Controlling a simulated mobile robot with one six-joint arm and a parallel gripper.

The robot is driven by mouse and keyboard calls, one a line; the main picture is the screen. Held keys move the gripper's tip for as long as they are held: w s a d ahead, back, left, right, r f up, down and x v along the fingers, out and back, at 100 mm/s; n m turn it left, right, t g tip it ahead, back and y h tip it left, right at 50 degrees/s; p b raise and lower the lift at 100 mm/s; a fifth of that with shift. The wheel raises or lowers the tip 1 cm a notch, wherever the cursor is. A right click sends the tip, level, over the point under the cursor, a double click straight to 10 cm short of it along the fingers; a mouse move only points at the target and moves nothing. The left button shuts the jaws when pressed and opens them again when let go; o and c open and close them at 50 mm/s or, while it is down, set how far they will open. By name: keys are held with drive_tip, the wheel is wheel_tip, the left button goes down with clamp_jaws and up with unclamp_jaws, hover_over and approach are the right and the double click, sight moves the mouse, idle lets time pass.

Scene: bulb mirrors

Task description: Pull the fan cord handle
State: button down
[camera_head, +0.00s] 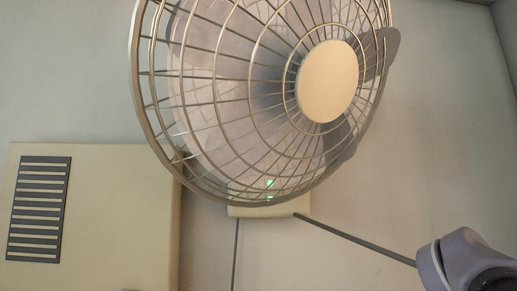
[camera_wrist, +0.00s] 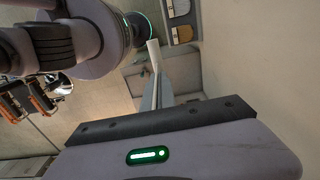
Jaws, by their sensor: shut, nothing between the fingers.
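A caged fan (camera_head: 260,90) with a round cream hub fills the upper middle of the head view. Below its cage is a cream housing (camera_head: 270,210) with small green lights. A dark straight cord or rod (camera_head: 355,240) runs from this housing down to the right. It ends at a purple part, where I cannot tell whether they touch. I cannot make out the cord handle for sure. In the wrist view, my gripper (camera_wrist: 153,45) points up the picture with its grey, pale-tipped fingers together. They hold nothing visible. The fingers are not clear in the head view.
A cream box (camera_head: 120,215) with a dark slatted vent (camera_head: 39,208) stands left of the fan. A thin dark vertical line (camera_head: 235,255) runs below the housing; cord or seam is unclear. Black and orange parts (camera_wrist: 30,97) are at the wrist view's left.

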drive_tip(key=shift+f+b, duration=0.95)
drive_tip(key=shift+f, duration=0.35)
wheel_tip(320, 180, up, 7)
drive_tip(key=p, duration=0.7)
drive_tip(key=shift+r+p, duration=0.2)
drive_tip(key=shift+p, duration=0.15)
drive_tip(key=shift+f, duration=0.1)
wheel_tip(320, 180, up, 12)
drive_tip(key=p, duration=0.2)
